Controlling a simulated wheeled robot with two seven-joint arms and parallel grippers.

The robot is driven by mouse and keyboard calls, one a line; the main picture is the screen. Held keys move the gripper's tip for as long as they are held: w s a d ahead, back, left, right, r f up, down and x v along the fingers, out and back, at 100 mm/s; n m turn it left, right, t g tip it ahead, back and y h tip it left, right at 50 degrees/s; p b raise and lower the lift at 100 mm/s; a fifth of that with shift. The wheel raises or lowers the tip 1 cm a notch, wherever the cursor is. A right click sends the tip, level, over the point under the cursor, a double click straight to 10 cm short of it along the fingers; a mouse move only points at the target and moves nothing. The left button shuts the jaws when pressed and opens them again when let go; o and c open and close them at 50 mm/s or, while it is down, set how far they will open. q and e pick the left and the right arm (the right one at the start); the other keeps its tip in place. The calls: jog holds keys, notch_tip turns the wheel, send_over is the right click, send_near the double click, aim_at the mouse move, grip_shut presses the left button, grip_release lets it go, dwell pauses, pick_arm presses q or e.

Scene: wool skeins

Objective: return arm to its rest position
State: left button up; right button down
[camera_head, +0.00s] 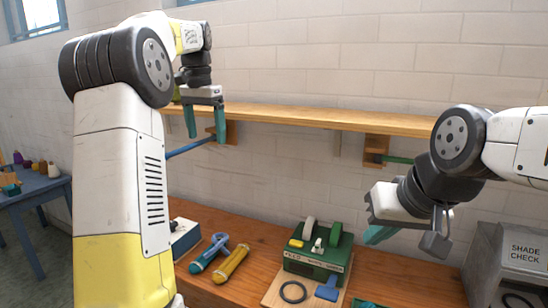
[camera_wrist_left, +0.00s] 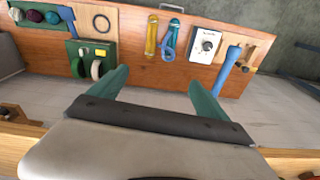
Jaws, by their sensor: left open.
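My left gripper (camera_head: 205,125) hangs in front of the wooden wall shelf in the head view, its teal fingers apart with nothing between them. In the left wrist view the gripper (camera_wrist_left: 158,78) is also empty, above the bench. My right gripper (camera_head: 405,228) is at the right, above the bench; one teal finger shows, and its opening is unclear. A blue skein (camera_head: 208,253) and a yellow skein (camera_head: 232,264) lie side by side on the bench, also in the wrist view as blue skein (camera_wrist_left: 168,40) and yellow skein (camera_wrist_left: 151,38).
The wooden shelf (camera_head: 300,118) has a blue rod (camera_head: 190,148) and a green rod (camera_head: 398,160) at its brackets. A green device (camera_head: 318,262) stands on the bench (camera_head: 400,278). A grey shade-check box (camera_head: 485,268) is at the right. A blue table (camera_head: 38,192) is far left.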

pick_arm(q)
jog(key=s+d+n+t, duration=0.1)
jog(key=s+d, duration=0.1)
jog(key=s, duration=0.3)
jog(key=s+d+f+t+h, duration=0.1)
jog(key=s+d, duration=0.2)
jog(key=s, duration=0.3)
jog(key=s+d+n+t, duration=0.1)
jog(key=s+d, duration=0.1)
jog(key=s, duration=0.3)
jog(key=s+d+f+n+t+h, duration=0.1)
jog(key=s+d+f, duration=0.3)
jog(key=s+f, duration=0.6)
jog(key=shift+s+n+t, duration=0.6)
jog(key=shift+s, duration=0.55)
